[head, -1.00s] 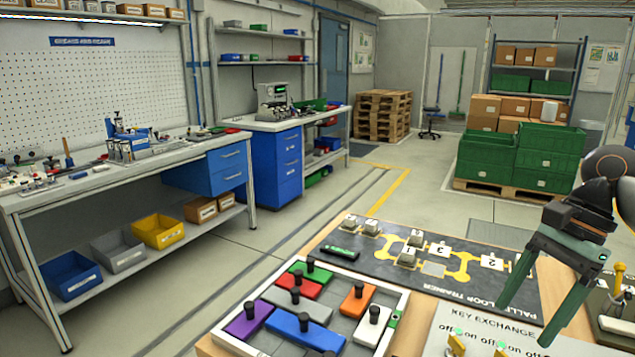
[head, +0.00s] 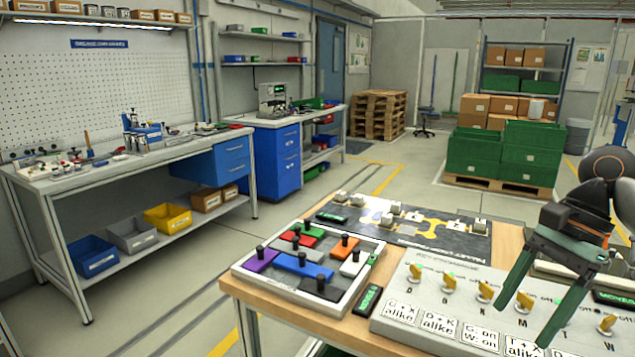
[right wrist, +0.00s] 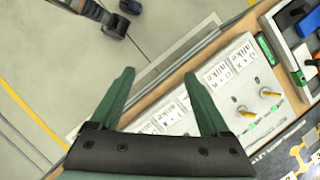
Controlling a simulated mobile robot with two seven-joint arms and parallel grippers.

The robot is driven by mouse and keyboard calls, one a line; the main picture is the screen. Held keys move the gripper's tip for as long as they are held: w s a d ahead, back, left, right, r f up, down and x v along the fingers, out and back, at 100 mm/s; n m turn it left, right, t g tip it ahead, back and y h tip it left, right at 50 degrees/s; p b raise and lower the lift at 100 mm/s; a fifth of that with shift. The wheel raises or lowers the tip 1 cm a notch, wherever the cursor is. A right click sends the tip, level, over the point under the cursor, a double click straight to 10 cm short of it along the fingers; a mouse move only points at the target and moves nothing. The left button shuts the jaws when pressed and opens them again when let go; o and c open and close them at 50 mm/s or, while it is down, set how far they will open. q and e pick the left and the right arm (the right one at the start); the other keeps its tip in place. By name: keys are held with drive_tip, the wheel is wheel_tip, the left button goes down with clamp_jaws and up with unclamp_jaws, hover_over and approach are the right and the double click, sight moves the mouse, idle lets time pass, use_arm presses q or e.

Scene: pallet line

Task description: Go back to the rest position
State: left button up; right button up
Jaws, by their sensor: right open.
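My right gripper (head: 537,308) is at the right of the head view, with green fingers spread apart and nothing between them. It hangs in front of the key exchange panel (head: 395,318), a light board with a row of yellow keys and printed cards. In the right wrist view, the open fingers (right wrist: 157,88) show over the table's edge and part of the panel (right wrist: 235,55). I cannot tell the exact height of the fingers above the panel. My left gripper is not in view.
The wooden table (head: 255,302) carries a tray (head: 243,277) of coloured blocks with black knobs and a dark loop trainer board (head: 440,241). A workbench (head: 120,178) stands at the left. Green crates (head: 475,153) sit on a pallet at the back. Open floor lies between.

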drive_tip(key=w+a+f+m+t+y+p, duration=0.15)
drive_tip(key=a+m+t+y+p, duration=0.45)
drive_tip(key=a+m+y, duration=1.5)
drive_tip(key=d+f+m+t+h+p, duration=0.3)
drive_tip(key=f+m+t+h, duration=1.15)
drive_tip(key=m, duration=0.85)
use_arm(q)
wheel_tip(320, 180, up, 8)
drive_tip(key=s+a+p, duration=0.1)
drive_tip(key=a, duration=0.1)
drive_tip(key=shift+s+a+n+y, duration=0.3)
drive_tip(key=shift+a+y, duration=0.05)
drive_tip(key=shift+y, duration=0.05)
use_arm(e)
drive_tip(key=s+d+f+m+g+h, duration=0.2)
drive_tip(key=s+f+m+g+h, duration=0.2)
drive_tip(key=s+f, duration=0.4)
drive_tip(key=s+d+f+m+g+h, duration=0.1)
drive_tip(key=s+f+m+g+h, duration=0.3)
drive_tip(key=s+f+m+g, duration=0.2)
wheel_tip(320, 180, down, 2)
drive_tip(key=s, duration=0.2)
drive_tip(key=shift+s+d+m+h, duration=0.35)
drive_tip(key=shift+d+m, duration=0.05)
